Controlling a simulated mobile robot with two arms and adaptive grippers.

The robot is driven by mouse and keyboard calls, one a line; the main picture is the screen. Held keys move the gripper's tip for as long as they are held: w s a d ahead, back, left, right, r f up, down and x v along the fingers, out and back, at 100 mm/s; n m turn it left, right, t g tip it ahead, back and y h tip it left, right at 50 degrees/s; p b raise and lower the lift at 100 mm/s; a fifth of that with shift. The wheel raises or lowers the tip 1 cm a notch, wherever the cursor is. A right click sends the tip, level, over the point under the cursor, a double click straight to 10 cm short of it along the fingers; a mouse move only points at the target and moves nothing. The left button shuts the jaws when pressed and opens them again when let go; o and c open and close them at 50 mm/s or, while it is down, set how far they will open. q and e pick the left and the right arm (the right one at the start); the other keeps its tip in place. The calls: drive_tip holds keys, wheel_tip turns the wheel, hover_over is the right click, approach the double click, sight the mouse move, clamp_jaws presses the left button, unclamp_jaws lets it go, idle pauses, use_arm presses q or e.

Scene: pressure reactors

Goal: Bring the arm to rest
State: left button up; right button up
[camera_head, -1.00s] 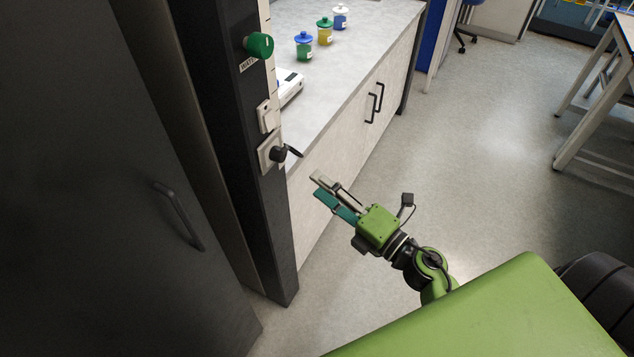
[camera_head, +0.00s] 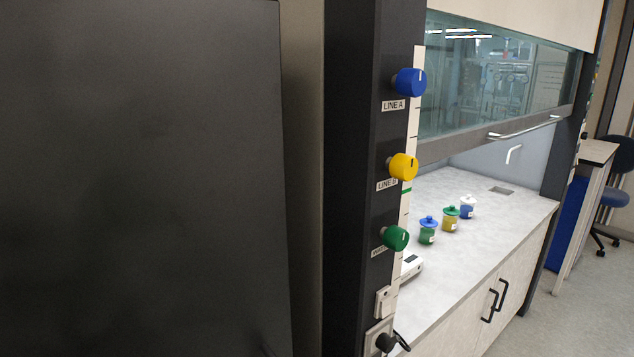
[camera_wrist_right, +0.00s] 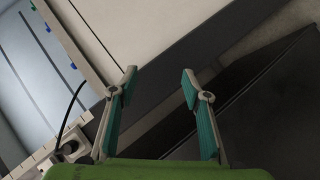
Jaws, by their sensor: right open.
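My right gripper (camera_wrist_right: 158,85) shows in the right wrist view. Its two fingers with teal pads are apart, and nothing is between them. A dark panel and a pale cabinet surface lie beyond the fingers. In the head view neither gripper and no arm is visible.
A dark post (camera_head: 352,150) carries a blue knob (camera_head: 410,82), a yellow knob (camera_head: 403,166) and a green knob (camera_head: 396,238). Right of it is a fume hood with a half-raised glass sash (camera_head: 490,75). Small lidded jars (camera_head: 450,219) stand on its worktop (camera_head: 440,295). Floor shows at lower right.

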drive_tip(key=s+f+m+g+h, duration=0.1)
drive_tip(key=s+f+m+g, duration=0.55)
drive_tip(key=s+f, duration=1.3)
drive_tip(key=s+f+m+g, duration=0.1)
drive_tip(key=s+f, duration=0.3)
drive_tip(key=s, duration=0.4)
drive_tip(key=s+a+f+m+g, duration=0.1)
drive_tip(key=s+f+g, duration=0.3)
drive_tip(key=s, duration=0.4)
drive_tip(key=shift+s+f+m+g+h, duration=0.3)
drive_tip(key=shift+s+m+g, duration=0.1)
drive_tip(key=shift+m, duration=0.35)
